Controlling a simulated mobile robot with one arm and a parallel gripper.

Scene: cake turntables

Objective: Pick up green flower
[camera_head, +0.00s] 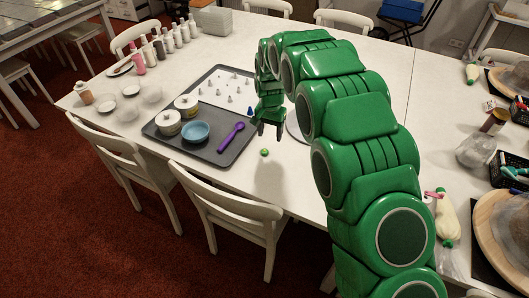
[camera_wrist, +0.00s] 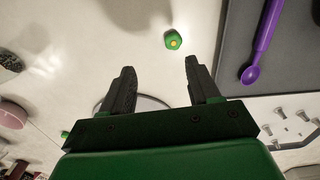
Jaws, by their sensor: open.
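The green flower (camera_head: 264,152) is a small round green thing lying on the white table, a little right of the dark tray's front corner. In the wrist view the green flower (camera_wrist: 173,39) shows a yellow centre and lies beyond the fingertips, nearer the right finger. My gripper (camera_head: 267,133) hangs above the table, behind and apart from the flower. In the wrist view my gripper (camera_wrist: 158,75) is open, with nothing between its two dark fingers.
The dark tray (camera_head: 160,137) holds a purple spoon (camera_head: 231,138), a blue bowl (camera_head: 195,132), two lidded pots and a white board with small nozzles. Bottles stand at the back left. A round turntable is partly hidden behind my arm. The table around the flower is clear.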

